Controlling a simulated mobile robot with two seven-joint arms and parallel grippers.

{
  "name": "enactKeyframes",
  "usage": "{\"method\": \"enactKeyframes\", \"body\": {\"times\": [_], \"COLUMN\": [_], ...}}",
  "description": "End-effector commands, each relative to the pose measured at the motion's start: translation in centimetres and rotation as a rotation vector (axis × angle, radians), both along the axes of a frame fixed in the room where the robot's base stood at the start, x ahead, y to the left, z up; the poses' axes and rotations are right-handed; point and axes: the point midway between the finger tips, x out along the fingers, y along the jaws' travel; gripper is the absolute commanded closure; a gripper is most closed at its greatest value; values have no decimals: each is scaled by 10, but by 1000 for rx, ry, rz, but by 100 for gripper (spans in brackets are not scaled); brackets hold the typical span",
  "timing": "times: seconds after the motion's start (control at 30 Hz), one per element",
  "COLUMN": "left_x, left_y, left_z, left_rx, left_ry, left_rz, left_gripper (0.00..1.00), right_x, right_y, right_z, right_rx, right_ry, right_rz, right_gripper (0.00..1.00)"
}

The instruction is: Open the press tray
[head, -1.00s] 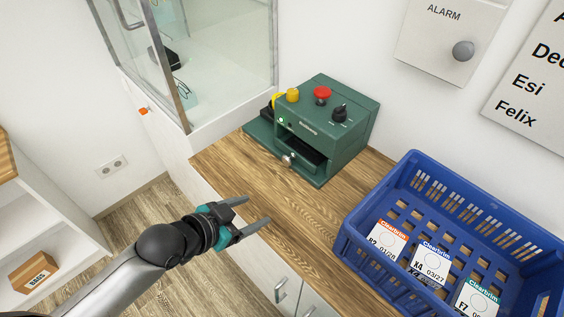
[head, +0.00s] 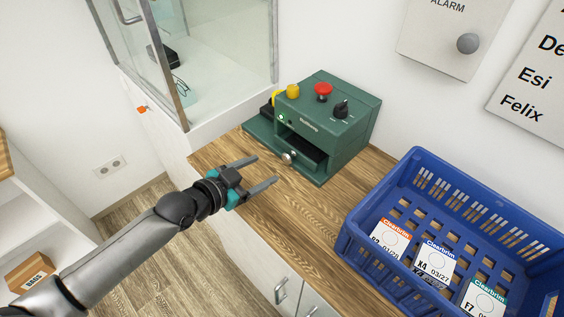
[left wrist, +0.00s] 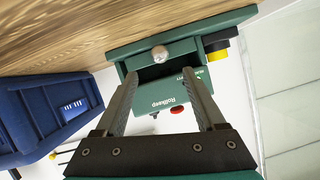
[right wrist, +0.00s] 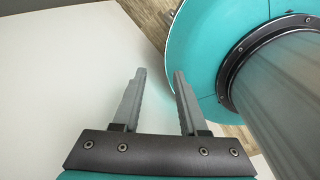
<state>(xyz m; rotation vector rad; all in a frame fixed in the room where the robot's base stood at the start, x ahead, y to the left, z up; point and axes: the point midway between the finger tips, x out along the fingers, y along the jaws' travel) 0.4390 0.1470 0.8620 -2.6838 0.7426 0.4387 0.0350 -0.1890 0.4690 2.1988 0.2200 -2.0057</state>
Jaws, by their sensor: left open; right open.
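The green press (head: 326,118) stands on the wooden counter, with a red button, a yellow button and a black knob on top. Its tray (head: 298,152) sits in the front opening and has a round silver knob (head: 288,157). In the left wrist view the knob (left wrist: 159,53) shows ahead, between the fingers and beyond their tips. My left gripper (head: 268,171) is open and empty, over the counter just in front of the tray knob and apart from it. My right gripper (right wrist: 159,72) is open and empty, seen only in the right wrist view, beside a pale surface.
A blue crate (head: 412,160) with several labelled packs stands right of the press on the counter (head: 290,215). A glass enclosure (head: 225,60) is at the back left. A grey alarm box (head: 452,35) hangs on the wall. The counter before the press is clear.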

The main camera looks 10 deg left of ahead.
Motion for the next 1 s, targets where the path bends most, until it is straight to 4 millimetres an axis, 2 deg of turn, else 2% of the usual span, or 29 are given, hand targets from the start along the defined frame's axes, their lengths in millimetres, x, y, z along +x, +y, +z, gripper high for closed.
{"method": "enactKeyframes", "body": {"times": [0.2,0.5,0.7,0.93,1.0], "left_x": [33,65,72,72,72], "left_y": [-18,-35,-39,-39,-39], "left_z": [-15,-30,-33,-33,-33], "left_rx": [-1,0,1,1,1], "left_ry": [-3,0,1,1,1], "left_rz": [0,1,-1,-1,-1], "left_gripper": [28,28,28,28,35], "right_x": [0,11,26,28,27], "right_y": [1,-5,-19,-19,-18], "right_z": [-14,-26,-26,-26,-26], "right_rx": [2,-4,-23,-22,-21], "right_ry": [-1,-22,-44,-47,-46], "right_rz": [-1,-4,-6,-7,-7], "right_gripper": [58,58,58,58,58]}}
